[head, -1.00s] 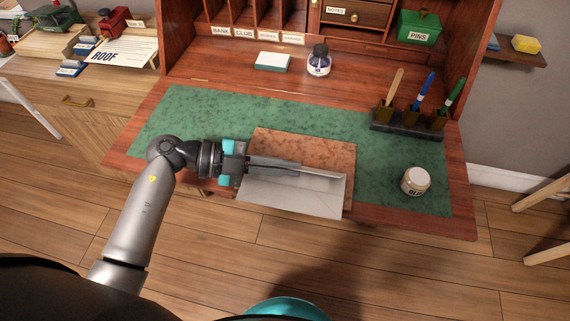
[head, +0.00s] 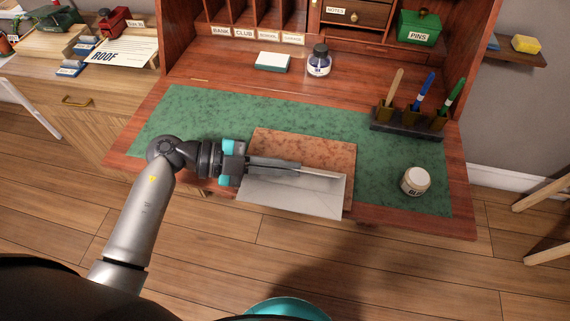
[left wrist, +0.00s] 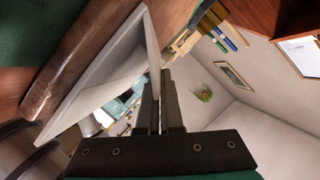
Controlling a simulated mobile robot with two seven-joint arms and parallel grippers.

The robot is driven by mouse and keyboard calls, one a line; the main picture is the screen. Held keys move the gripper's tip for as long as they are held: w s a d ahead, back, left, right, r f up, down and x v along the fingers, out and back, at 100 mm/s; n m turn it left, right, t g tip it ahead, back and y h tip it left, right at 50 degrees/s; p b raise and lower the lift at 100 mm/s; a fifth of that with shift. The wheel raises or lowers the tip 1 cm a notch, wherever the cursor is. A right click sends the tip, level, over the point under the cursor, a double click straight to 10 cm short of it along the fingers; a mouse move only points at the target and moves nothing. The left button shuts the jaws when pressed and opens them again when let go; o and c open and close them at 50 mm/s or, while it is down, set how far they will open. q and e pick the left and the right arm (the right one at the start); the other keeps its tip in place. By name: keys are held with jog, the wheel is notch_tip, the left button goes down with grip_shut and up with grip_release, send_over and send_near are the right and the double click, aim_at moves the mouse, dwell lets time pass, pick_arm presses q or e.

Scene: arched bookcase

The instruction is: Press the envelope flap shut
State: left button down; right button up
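A pale grey-white envelope (head: 290,195) lies at the front of the desk, overlapping the front of a reddish-brown mat (head: 315,145). Its raised flap (head: 322,174) shows as a thin pale strip along the far edge; in the left wrist view the flap (left wrist: 152,45) stands up from the envelope body (left wrist: 90,85). My left gripper (head: 298,168) reaches in from the left along that edge. Its dark fingers (left wrist: 160,105) are close together, with the flap's edge running between them. The fingers hide part of the flap. My right gripper is in neither view.
The green desk pad (head: 200,120) is mostly clear. A glue jar (head: 415,181) stands right of the envelope. A pen holder (head: 407,122), ink bottle (head: 319,62) and small box (head: 272,62) stand farther back. The desk's front edge (head: 410,224) is close to the envelope.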

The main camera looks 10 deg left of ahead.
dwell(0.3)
pick_arm(q)
jog(key=shift+s+f+m, duration=0.15)
jog(key=shift+f+m, duration=0.05)
jog(key=shift+m, duration=0.2)
jog(key=shift+t, duration=0.3)
jog(key=c, duration=1.1)
grip_release()
jog(key=shift+o, duration=0.2)
